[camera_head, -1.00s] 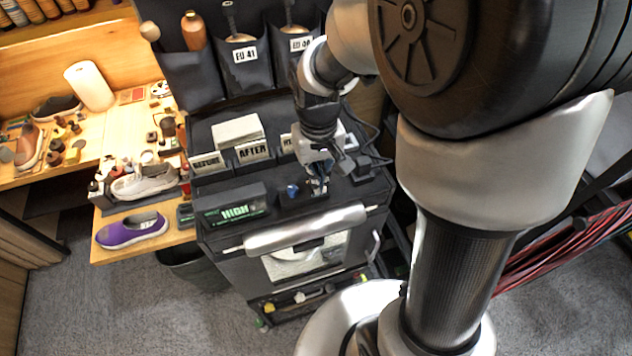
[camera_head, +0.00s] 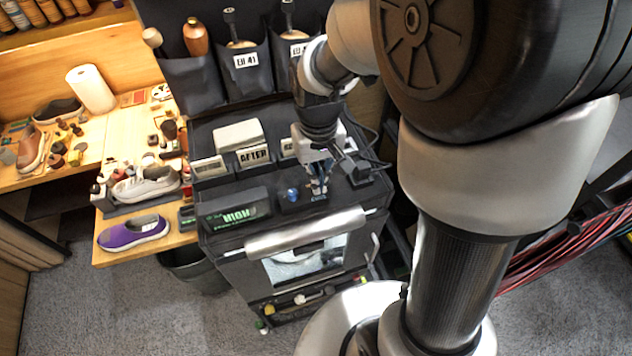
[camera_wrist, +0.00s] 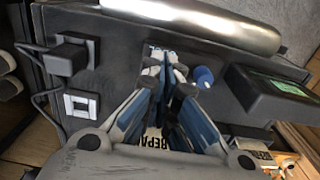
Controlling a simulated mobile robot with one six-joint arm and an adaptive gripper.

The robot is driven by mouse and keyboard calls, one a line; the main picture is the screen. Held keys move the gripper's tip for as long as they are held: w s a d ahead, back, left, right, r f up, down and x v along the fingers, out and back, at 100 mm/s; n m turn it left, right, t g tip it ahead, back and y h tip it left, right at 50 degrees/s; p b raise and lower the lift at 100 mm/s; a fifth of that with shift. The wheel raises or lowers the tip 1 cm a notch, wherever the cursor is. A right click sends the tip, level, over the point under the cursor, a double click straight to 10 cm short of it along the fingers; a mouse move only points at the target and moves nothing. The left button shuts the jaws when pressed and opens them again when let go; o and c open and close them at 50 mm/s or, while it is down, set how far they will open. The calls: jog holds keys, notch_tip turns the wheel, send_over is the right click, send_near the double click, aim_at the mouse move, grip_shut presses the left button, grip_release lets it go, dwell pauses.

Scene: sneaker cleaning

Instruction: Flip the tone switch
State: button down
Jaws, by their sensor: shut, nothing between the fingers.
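The machine's black top panel (camera_head: 269,187) carries a blue knob (camera_head: 292,194), which also shows in the wrist view (camera_wrist: 203,76). My gripper (camera_head: 319,191) is just right of the knob in the head view, pointing down at the panel. In the wrist view my fingertips (camera_wrist: 172,72) are together and empty, beside a small white label (camera_wrist: 160,51) whose text I cannot read surely. Any toggle at that label is hidden by the fingers, so I cannot tell its position or whether I touch it. A pale square switch plate (camera_wrist: 82,104) sits farther left in the wrist view.
A green display (camera_head: 236,213) reads HIGH. A silver handle bar (camera_head: 305,232) runs along the machine's front edge. A black plug block (camera_wrist: 72,56) with a cable stands on the panel. A purple shoe (camera_head: 133,232) lies on the wooden bench at left.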

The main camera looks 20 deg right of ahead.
jog(key=shift+r+p, duration=1.65)
jog(key=shift+r, duration=0.7)
jog(key=shift+f+b, duration=0.15)
jog(key=shift+b, duration=0.2)
jog(key=s+f+t+b, duration=0.4)
jog(key=s+f+b, duration=0.9)
jog(key=b, duration=1.3)
jog(key=shift+s+t, duration=0.3)
jog(key=shift+s, duration=0.75)
